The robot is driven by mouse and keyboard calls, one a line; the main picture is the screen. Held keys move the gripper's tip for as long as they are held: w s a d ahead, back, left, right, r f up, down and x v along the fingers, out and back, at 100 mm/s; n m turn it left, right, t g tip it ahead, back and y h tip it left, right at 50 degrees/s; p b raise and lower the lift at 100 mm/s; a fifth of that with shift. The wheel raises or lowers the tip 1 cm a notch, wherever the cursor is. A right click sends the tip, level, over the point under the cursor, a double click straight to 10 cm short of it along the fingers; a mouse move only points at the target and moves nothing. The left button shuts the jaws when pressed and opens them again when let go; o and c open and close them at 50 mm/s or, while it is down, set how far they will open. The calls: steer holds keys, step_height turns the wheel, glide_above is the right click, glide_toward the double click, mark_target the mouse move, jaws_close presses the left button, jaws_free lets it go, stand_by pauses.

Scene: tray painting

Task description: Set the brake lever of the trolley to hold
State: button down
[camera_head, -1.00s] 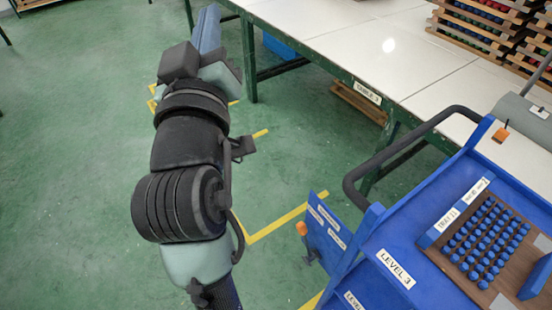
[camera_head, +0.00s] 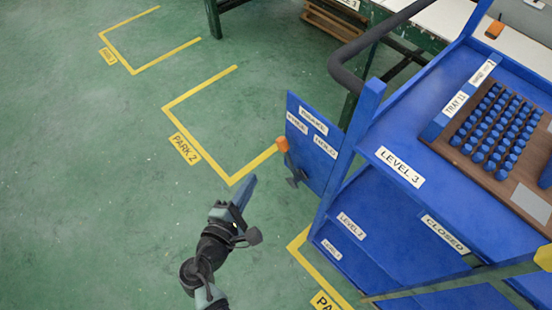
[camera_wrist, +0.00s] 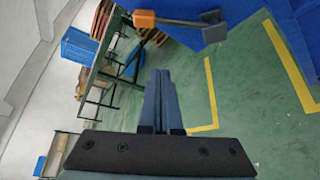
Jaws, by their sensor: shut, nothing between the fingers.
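The brake lever (camera_head: 289,160) has an orange knob (camera_head: 282,145) on a dark arm, mounted on the blue brake panel (camera_head: 318,150) of the trolley. The panel carries labels reading BRAKE, FREE and HOLD. The knob stands up and to the left of the pivot, on the side of the FREE label. In the wrist view the orange knob (camera_wrist: 144,18) and grey lever arm (camera_wrist: 180,22) lie across the top, beyond the fingertips. My gripper (camera_head: 251,180) is shut and empty, left of and below the knob, apart from it. Its fingers also show in the wrist view (camera_wrist: 160,78).
The blue trolley (camera_head: 375,175) holds a tray of blue pieces (camera_head: 450,135) on level 3. Its black handle (camera_head: 375,40) juts out above the panel. A table (camera_head: 425,15) stands behind. Green floor with the yellow PARK 2 marking (camera_head: 205,155) is clear to the left.

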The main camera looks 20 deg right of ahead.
mark_target(289, 160)
steer(key=w+d, duration=0.4)
steer(key=d, duration=0.4)
steer(key=shift+d+f+b, duration=0.25)
steer(key=shift+b, duration=0.1)
steer(key=shift+w+f+b, duration=0.1)
steer(key=shift+f+b, duration=0.05)
steer(key=shift+b, duration=0.5)
